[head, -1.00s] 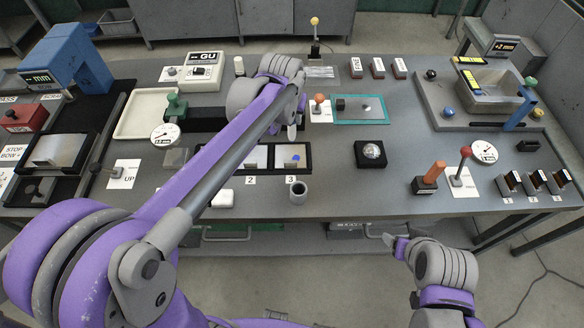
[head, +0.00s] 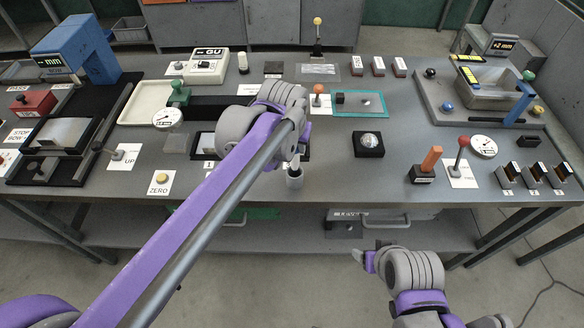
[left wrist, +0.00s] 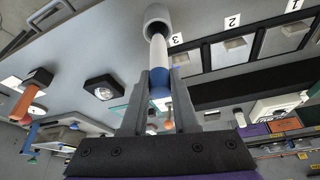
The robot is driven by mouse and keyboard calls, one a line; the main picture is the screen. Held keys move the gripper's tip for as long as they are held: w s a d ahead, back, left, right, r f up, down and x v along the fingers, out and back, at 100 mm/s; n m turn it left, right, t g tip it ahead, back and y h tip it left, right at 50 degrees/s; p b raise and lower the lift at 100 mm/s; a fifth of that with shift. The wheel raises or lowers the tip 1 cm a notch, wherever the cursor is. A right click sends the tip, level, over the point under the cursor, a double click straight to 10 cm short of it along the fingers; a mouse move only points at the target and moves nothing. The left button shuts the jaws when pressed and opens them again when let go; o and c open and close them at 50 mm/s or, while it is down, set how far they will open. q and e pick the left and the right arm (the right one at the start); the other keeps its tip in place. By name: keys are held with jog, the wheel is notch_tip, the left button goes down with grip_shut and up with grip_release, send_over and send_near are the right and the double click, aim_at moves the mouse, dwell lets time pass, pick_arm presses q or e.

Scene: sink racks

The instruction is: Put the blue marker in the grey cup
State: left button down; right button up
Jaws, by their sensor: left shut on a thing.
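The blue marker (left wrist: 158,52) has a white body and a blue end. My left gripper (left wrist: 159,88) is shut on it near the blue end, and the white body points at the grey cup (left wrist: 157,17). In the left wrist view its far end overlaps the cup's mouth; I cannot tell how deep it is. In the head view the grey cup (head: 294,183) stands near the table's front edge, with my left gripper (head: 299,150) right above it, hiding most of the marker. My right gripper (head: 364,257) is in front of the table, low, its jaw state unclear.
A black block with a clear dome (head: 369,144) sits right of the cup. A shallow black tray (head: 205,143) lies partly hidden behind my left arm. An orange-handled switch (head: 427,165) and a red-knobbed lever (head: 462,160) stand farther right. Bare table lies between the dome and the switch.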

aim_at(294, 158)
pick_arm(q)
jog(key=shift+f, duration=2.8)
jog(key=shift+f, duration=0.2)
jog(key=c, duration=0.7)
grip_release()
jog(key=shift+r, duration=0.15)
